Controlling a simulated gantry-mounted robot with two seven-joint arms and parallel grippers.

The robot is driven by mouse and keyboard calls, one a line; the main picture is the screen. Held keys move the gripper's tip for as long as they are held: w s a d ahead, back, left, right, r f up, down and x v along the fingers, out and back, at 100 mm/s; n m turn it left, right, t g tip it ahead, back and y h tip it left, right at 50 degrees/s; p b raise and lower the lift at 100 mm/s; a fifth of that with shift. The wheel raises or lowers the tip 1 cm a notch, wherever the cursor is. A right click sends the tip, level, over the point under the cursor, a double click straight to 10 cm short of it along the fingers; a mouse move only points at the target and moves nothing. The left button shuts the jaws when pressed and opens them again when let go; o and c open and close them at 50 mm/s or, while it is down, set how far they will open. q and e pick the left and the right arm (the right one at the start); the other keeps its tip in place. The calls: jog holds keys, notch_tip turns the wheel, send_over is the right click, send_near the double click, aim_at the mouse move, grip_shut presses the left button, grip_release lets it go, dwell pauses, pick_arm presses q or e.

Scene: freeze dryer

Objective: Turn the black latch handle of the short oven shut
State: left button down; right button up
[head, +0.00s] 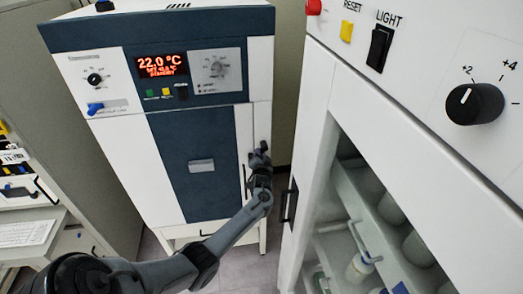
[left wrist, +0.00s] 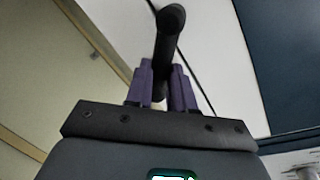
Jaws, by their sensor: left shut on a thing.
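The short oven (head: 130,170) stands at the back left of the head view, white with a dark blue door panel and a red "22.0 °C" display. My left gripper (head: 259,156) is at the right edge of its door front. In the left wrist view, the purple fingers of my left gripper (left wrist: 162,88) are shut on the black latch handle (left wrist: 169,42), whose rounded end stands up beyond them. In the head view the gripper hides most of the handle. My right gripper is in neither view.
A tall white cabinet (head: 400,130) with a glass front and bottles inside stands close on the right, with a black door handle (head: 289,200). A grey cabinet and a keyboard (head: 25,233) are at the left. The floor gap between oven and cabinet is narrow.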

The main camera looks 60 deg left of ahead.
pick_arm(q)
jog(key=m+p, duration=0.1)
jog(key=m, duration=0.1)
jog(key=r+m+g+p, duration=0.1)
jog(key=m+p, duration=0.1)
jog(key=r+m+p, duration=0.1)
jog(key=shift+s+a+m+g+p, duration=0.15)
jog(key=shift+s+m+g+p, duration=0.1)
jog(key=shift+m+g+p, duration=0.15)
jog(key=shift+r+m+p, duration=0.15)
jog(key=shift+m+p, duration=0.25)
jog(key=shift+m, duration=0.4)
jog(key=c, duration=1)
grip_release()
jog(key=shift+o, duration=0.2)
